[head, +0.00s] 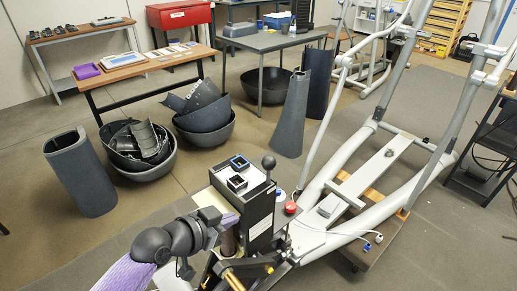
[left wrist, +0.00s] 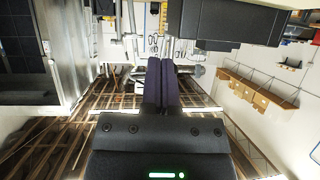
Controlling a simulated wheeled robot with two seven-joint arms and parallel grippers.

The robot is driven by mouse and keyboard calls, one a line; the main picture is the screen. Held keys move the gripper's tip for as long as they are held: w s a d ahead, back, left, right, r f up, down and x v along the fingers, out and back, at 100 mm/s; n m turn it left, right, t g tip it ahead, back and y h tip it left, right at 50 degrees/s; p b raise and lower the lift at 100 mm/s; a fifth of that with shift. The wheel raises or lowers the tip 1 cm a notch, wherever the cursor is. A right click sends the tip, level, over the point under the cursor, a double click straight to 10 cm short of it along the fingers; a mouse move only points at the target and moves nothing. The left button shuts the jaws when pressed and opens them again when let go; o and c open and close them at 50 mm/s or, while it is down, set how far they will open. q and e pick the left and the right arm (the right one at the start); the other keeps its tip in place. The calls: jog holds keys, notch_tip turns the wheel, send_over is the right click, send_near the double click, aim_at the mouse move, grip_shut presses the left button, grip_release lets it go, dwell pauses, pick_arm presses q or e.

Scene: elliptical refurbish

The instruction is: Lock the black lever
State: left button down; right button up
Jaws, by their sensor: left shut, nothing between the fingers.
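A black ball-topped lever (head: 268,163) stands upright at the top of a dark box-shaped unit (head: 262,208) in the head view. It is the likeliest black lever; I cannot tell its lock state. My left gripper (head: 232,220) comes in from the lower left, with its purple fingers at the left side of the unit, below the lever's knob and apart from it. The fingers also show in the left wrist view (left wrist: 162,85), pressed together and empty. Whether they touch the unit is unclear. I cannot make out the lever in the left wrist view. My right gripper is not in view.
Two small black-and-blue square parts (head: 238,172) sit on the unit's top. A red button (head: 291,208) is just right of it. A grey elliptical frame (head: 345,205) fills the right side. Dark bowls (head: 150,172) and a curved cover (head: 80,175) stand on the floor at left.

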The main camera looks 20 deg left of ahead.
pick_arm(q)
jog(key=w+r+m+t+h, duration=0.2)
jog(key=w+r+t, duration=0.1)
jog(key=r, duration=0.9)
jog(key=shift+w+a+r+h+p, duration=0.25)
jog(key=shift+a+r+h+p, duration=0.05)
jog(key=shift+a, duration=0.05)
send_over(269, 167)
jog(key=v, duration=0.2)
jog(key=f, duration=0.2)
jog(key=f+b, duration=0.1)
jog(key=w+f+b, duration=0.1)
jog(key=f+b, duration=0.1)
jog(key=shift+w+a+f, duration=0.1)
jog(key=shift+f, duration=0.2)
